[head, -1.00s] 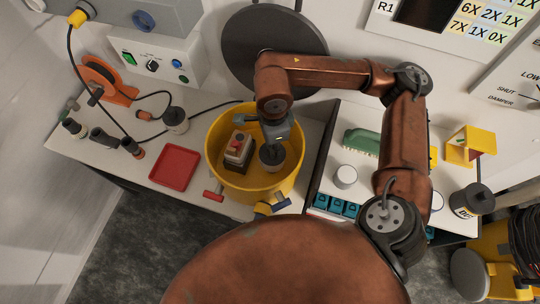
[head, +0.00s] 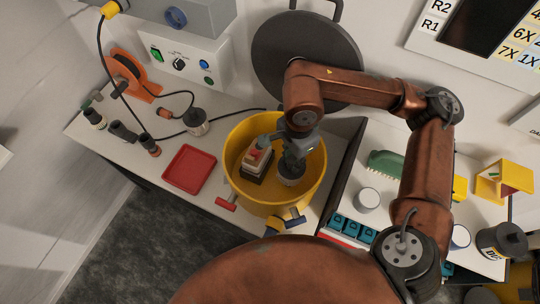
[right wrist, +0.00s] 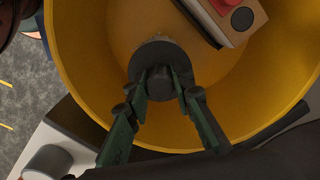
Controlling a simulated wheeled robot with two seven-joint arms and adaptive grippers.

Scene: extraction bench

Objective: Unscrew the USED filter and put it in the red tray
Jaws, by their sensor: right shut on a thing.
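A dark grey round canister with a dark knob on top (head: 291,173) stands inside the yellow tub (head: 236,187); I cannot read any USED label on it. My right gripper (head: 297,151) reaches down into the tub and is shut on the canister's knob. In the right wrist view both green-black fingers (right wrist: 161,82) flank the knob of the dark canister (right wrist: 150,52). The red tray (head: 189,169) lies empty on the bench, left of the tub. My left gripper is not in view.
A beige box with a red button (head: 257,161) stands in the tub, left of the canister. A similar dark-topped canister (head: 196,120) stands behind the tray. A red-handled tool (head: 228,200) lies by the tub's front left. A dark upright panel (head: 346,165) borders the tub's right.

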